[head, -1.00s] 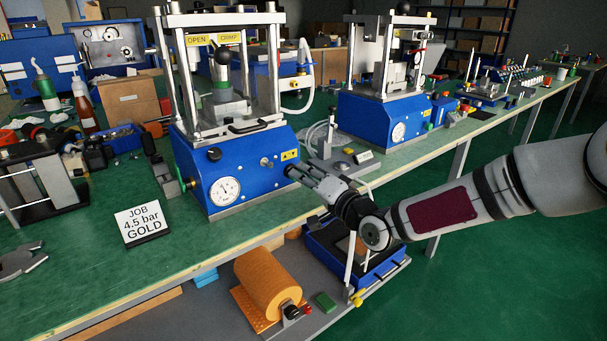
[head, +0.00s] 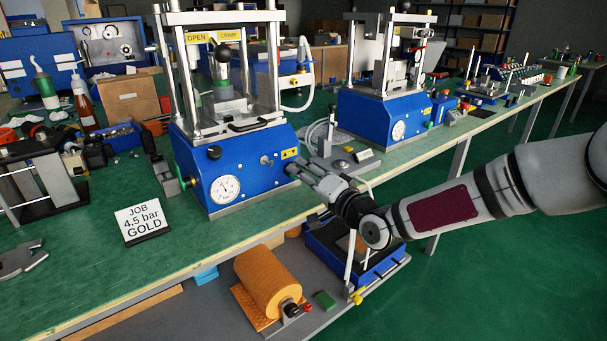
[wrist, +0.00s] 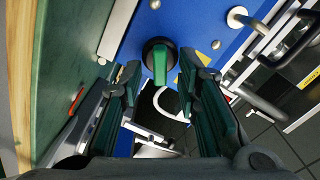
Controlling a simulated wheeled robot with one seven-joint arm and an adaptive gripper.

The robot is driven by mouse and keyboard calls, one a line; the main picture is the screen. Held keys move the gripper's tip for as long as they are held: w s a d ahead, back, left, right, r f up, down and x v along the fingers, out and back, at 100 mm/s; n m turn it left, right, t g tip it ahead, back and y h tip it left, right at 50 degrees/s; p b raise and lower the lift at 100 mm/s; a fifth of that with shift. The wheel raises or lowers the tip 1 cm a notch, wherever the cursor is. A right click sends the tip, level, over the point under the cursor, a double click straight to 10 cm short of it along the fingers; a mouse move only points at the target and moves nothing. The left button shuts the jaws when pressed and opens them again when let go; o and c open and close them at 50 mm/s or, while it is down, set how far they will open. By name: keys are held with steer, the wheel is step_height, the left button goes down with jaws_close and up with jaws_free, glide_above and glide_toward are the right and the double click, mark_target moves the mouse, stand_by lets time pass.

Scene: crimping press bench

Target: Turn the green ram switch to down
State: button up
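The green ram switch (wrist: 160,64) shows in the wrist view as a green grip on a round black base, set on the blue panel. Its grip runs up and down in that picture. My gripper (wrist: 160,79) is open, with one dark green-padded finger on each side, just short of the switch. A gap shows between the switch and each finger. In the head view my gripper (head: 293,172) is at the right end of the near blue press (head: 240,180). I cannot make out the switch in the head view.
A sign (head: 142,222) reading JOB 4.5 bar GOLD stands on the green bench. A grey fixture (head: 335,160) is just behind my gripper. A second blue press (head: 375,120) stands farther right. Below are a blue tray (head: 375,268) and an orange roll (head: 267,282).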

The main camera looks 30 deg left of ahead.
steer(key=v, duration=1.1)
steer(key=shift+s+d, duration=0.2)
steer(key=shift+d, duration=0.15)
